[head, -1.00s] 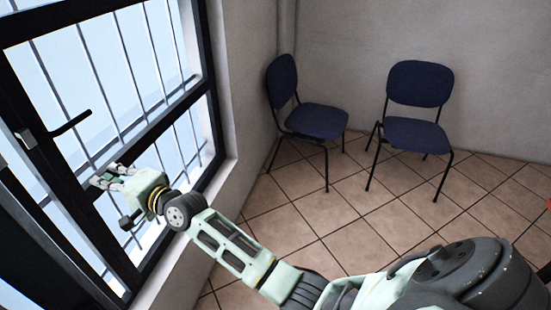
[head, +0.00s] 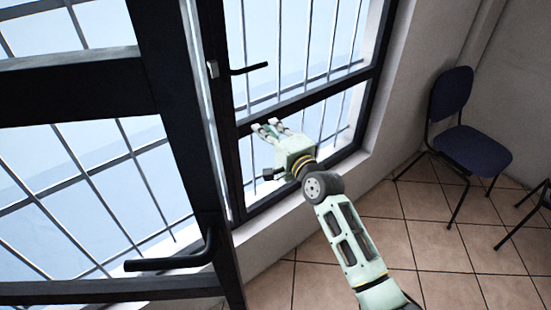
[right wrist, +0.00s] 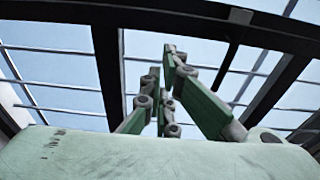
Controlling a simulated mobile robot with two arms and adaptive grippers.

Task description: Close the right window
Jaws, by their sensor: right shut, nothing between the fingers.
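The right window (head: 384,42) has a dark frame and a black lever handle (head: 250,69) on its left side. It looks about in line with its surrounding frame; I cannot tell whether it is fully shut. My right gripper (head: 268,128) is in front of its lower part, below the handle, with its fingers shut and empty. I cannot tell whether they touch the frame. In the right wrist view the fingers (right wrist: 172,62) point up toward dark frame bars and glass. My left gripper is not in view.
The left window sash (head: 172,110) stands open into the room, close on the left, with a black handle (head: 180,262) low down. Bars (head: 305,50) cross the window outside. Blue chairs (head: 470,145) stand at right. Tiled floor (head: 380,222) is free below my arm.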

